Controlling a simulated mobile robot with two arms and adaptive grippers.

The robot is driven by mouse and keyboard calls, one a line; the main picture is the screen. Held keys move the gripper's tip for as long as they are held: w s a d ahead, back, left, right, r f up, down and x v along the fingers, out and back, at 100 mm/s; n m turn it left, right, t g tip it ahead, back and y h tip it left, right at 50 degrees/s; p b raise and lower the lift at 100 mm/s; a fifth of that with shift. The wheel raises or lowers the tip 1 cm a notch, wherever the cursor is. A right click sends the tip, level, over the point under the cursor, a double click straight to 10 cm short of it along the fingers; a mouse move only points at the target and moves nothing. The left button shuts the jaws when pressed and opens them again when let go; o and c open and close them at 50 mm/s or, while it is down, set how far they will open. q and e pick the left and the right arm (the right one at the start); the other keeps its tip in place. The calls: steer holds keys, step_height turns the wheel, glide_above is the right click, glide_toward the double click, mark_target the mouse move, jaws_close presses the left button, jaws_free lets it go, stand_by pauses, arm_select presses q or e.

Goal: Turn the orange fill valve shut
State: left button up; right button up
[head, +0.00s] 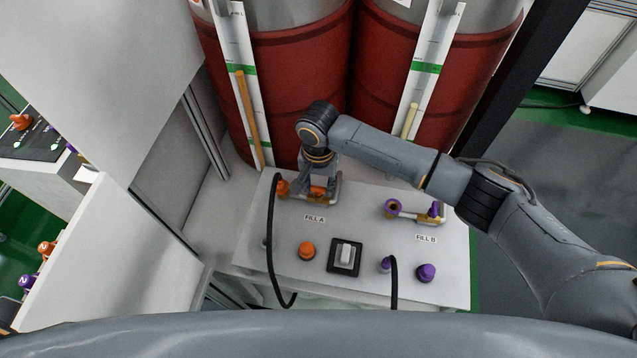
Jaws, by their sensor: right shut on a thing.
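The orange fill valve (318,193) sits at the back left of the light grey panel (357,212), behind the label FILL A (314,218). My right arm reaches in from the right and its gripper (316,187) points down at the valve. The gripper is shut on the valve's orange handle, and its fingers and wrist partly cover the handle, so its exact angle is hard to tell. An orange pipe end (283,187) shows just left of the gripper. My left gripper is not in view.
A purple valve (394,208) marked FILL B stands at the right. An orange knob (306,251), a switch (345,256), a purple knob (426,272) and black hoses (271,240) occupy the front. Two red drums (290,80) with level gauges stand behind.

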steer(key=shift+r+n+p, duration=0.15)
steer(key=shift+n+p, duration=1.3)
steer(key=shift+n, duration=0.25)
steer(key=n+p, duration=0.2)
steer(key=n, duration=0.2)
steer(key=shift+n, duration=0.3)
steer(key=n+p, duration=0.1)
steer(key=n, duration=0.3)
steer(key=shift+n, duration=0.3)
steer(key=n+p, duration=0.1)
steer(key=n, duration=0.3)
steer(key=shift+n, duration=0.7)
steer(key=o, duration=1.2)
steer(key=shift+c, duration=0.2)
